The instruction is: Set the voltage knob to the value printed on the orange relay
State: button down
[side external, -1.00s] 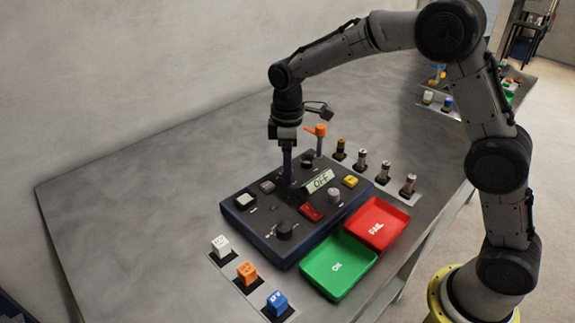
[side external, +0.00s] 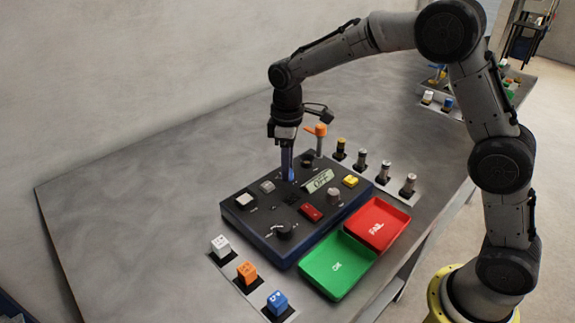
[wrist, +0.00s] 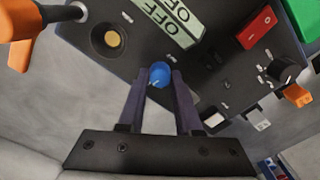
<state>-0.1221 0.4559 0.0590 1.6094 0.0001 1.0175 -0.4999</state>
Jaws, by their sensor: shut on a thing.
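My gripper (side external: 288,165) points down over the back part of the dark control panel (side external: 256,228). In the wrist view its two fingers (wrist: 160,88) are shut on a small blue round knob (wrist: 159,72) with a white mark. The orange relay (side external: 247,271) sits between a white relay (side external: 221,246) and a blue relay (side external: 277,302). Its print is too small to read.
A green tray (side external: 312,284) and a red tray (side external: 403,216) lie in front of the panel. Several small cylinders (side external: 361,162) stand in a row at the right. An orange lever (side external: 317,130) rises behind the panel. The table's left side is clear.

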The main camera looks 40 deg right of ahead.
jog(key=m, duration=0.7)
dwell(0.6)
jog(key=c, duration=0.6)
grip_release()
notch_tip(320, 180, up, 14)
